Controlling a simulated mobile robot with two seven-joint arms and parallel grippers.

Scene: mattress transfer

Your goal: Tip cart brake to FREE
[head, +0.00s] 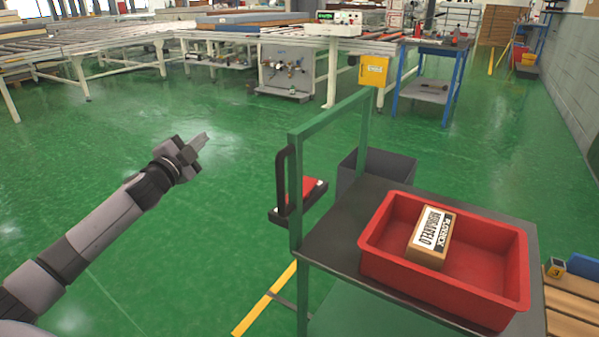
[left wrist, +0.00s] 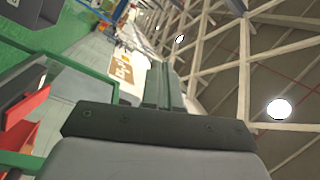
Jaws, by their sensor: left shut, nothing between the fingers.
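The cart has a green frame (head: 297,215) and a dark top (head: 345,240). A black upright handle (head: 281,180) is on the left side of its frame. Next to the handle, a red rocker-like part (head: 308,187) sits on a dark plate; it may be the brake, and I can read no lettering on it. My left gripper (head: 203,142) is shut and empty, in the air left of the cart and well apart from it. In the left wrist view its closed fingers (left wrist: 165,88) point toward the far roof. My right gripper is not in view.
A red bin (head: 480,290) holding a labelled carton (head: 431,237) stands on the cart. A dark grey bin (head: 376,170) is behind the cart frame. A roller conveyor (head: 100,45) and a blue-legged table (head: 430,90) stand farther back. Green floor between is clear.

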